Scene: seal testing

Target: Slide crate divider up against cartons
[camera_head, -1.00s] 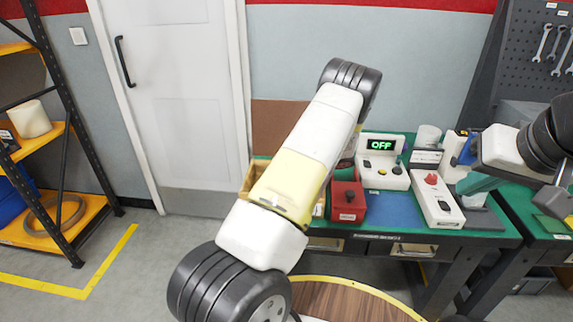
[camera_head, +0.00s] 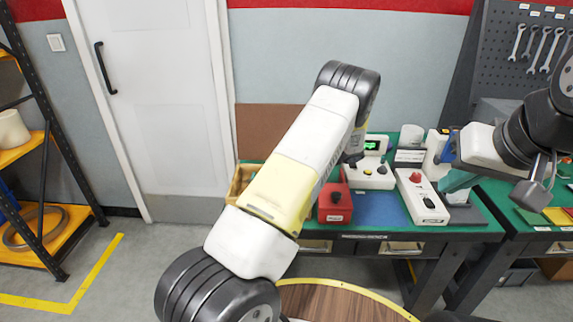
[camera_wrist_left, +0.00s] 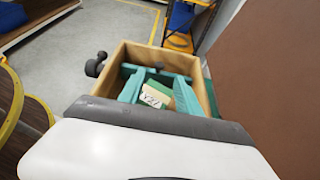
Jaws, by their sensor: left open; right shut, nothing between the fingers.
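The wooden crate (camera_head: 239,182) stands at the left end of the green bench, mostly hidden behind my left arm in the head view. In the left wrist view the crate (camera_wrist_left: 123,57) is seen from above. My left gripper (camera_wrist_left: 160,92) is open, its teal fingers reaching over or into the crate. A cream and green carton (camera_wrist_left: 156,94) with a printed label shows between the fingers. A teal crosswise piece behind it may be the divider; I cannot tell it clearly from the gripper. My right gripper (camera_head: 452,184) is shut and empty over the right of the bench.
A red box with a knob (camera_head: 335,204), a display unit (camera_head: 371,173) and a white box with a red button (camera_head: 422,200) stand near the crate. A blue mat (camera_head: 380,209) lies bare between them. A brown panel (camera_wrist_left: 287,85) rises beside the crate.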

